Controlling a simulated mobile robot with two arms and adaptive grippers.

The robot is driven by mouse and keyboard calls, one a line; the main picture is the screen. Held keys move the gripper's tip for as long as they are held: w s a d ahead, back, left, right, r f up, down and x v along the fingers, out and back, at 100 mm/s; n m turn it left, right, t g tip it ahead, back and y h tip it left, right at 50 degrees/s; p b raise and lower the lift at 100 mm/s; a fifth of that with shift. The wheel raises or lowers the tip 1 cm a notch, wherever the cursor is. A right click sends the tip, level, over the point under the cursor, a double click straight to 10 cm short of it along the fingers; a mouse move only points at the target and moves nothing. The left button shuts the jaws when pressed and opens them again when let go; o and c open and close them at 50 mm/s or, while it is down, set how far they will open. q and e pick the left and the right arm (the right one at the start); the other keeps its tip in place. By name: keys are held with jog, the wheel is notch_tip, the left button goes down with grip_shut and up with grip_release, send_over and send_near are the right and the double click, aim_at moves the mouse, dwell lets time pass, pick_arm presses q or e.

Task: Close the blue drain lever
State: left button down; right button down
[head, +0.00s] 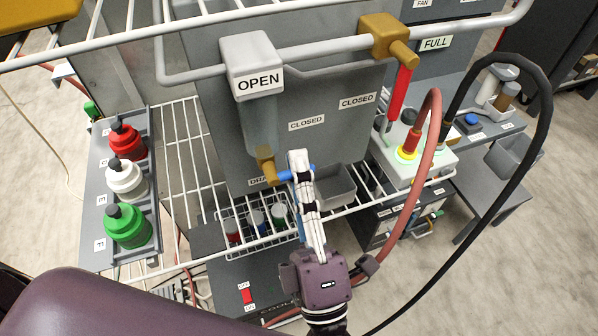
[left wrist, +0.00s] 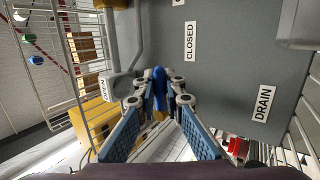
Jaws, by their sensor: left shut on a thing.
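The blue drain lever (head: 286,176) sticks out to the right from a brass valve (head: 267,168) below the grey tank pipe in the head view. My left gripper (head: 301,165) reaches up to it from below and is shut on it. A bit of blue shows on each side of the fingers. In the left wrist view the lever (left wrist: 158,84) stands between the two fingertips (left wrist: 160,100). The DRAIN label (left wrist: 263,104) is on the grey panel beside it. In the head view the fingers hide the lever's middle. My right gripper is not in view.
A white wire rack (head: 185,150) surrounds the work area. A grey bin (head: 334,186) sits just right of the fingers. A red lever (head: 399,92) hangs at the upper right. Coloured bottles (head: 126,180) stand at left. A red-brown hose (head: 412,205) curves past on the right.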

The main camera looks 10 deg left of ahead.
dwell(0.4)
pick_arm(q)
jog(key=c, duration=2)
grip_release()
jog(key=shift+v, duration=3.85)
jog(key=shift+w, duration=0.1)
